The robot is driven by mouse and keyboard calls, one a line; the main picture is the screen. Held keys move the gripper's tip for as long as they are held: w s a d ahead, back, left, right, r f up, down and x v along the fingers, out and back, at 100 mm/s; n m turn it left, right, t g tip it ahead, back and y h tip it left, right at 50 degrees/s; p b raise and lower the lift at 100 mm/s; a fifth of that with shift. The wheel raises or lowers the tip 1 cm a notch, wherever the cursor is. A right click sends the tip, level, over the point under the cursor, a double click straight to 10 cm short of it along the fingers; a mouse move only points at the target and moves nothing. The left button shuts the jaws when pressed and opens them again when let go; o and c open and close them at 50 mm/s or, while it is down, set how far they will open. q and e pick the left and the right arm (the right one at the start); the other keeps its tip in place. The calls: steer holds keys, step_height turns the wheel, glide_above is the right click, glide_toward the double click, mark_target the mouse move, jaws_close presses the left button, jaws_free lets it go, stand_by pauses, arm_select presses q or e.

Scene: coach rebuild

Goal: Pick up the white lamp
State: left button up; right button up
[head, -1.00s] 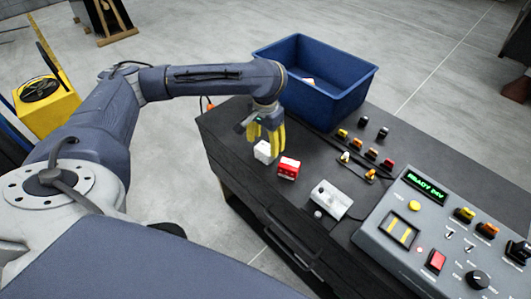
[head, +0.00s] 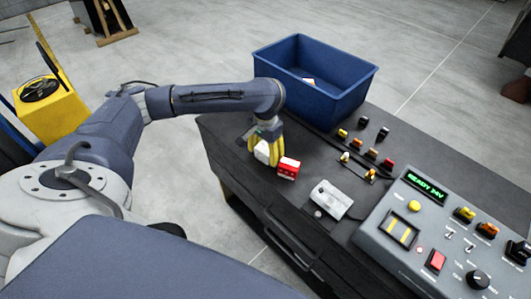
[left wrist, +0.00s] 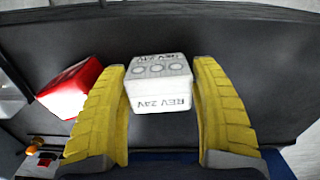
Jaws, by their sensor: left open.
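The white lamp (head: 262,152) is a small white block on the dark bench top. In the left wrist view the white lamp (left wrist: 160,82) shows three round marks and the print "REV 24V". My left gripper (head: 264,150) is over it with its yellow fingers pointing down. In the left wrist view my left gripper (left wrist: 160,110) is open, with one finger on each side of the lamp. Whether the fingers touch it cannot be told. My right gripper is not in view.
A red block (head: 289,167) stands close beside the lamp, near one finger. A white box (head: 331,199) and a grey control panel (head: 440,240) lie to the right. A blue bin (head: 345,105) stands behind, with a small item inside. Several small coloured parts lie between.

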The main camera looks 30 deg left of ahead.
arm_select(q)
steer(key=shift+c, duration=0.5)
steer(key=c, duration=0.8)
steer(key=shift+r, duration=0.15)
